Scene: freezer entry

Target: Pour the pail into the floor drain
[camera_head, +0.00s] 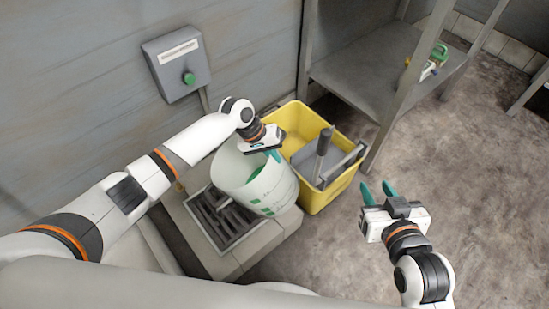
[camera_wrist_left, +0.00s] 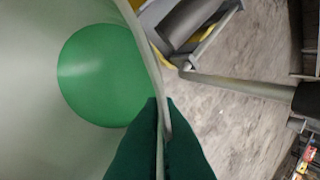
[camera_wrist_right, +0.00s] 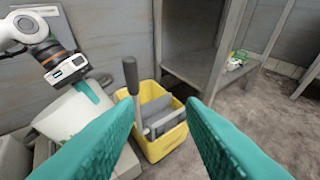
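The pail (camera_head: 250,182) is whitish with green markings and stands, looking slightly tilted, over the right part of the floor drain (camera_head: 210,218), a dark slotted grate in a pale tiled surround. Its lower edge hides part of the grate. My left gripper (camera_head: 274,152) is shut on the pail's rim. In the left wrist view the rim (camera_wrist_left: 158,75) runs between the teal fingers (camera_wrist_left: 160,145), and a green round surface (camera_wrist_left: 100,75) shows inside; I cannot tell if it is liquid. My right gripper (camera_head: 377,193) is open and empty, right of the pail.
A yellow mop bucket (camera_head: 318,197) with a grey wringer and handle stands close to the right of the pail. A metal shelf (camera_head: 370,75) holds small coloured items (camera_head: 432,65). A grey box with a green button (camera_head: 188,78) is on the wall.

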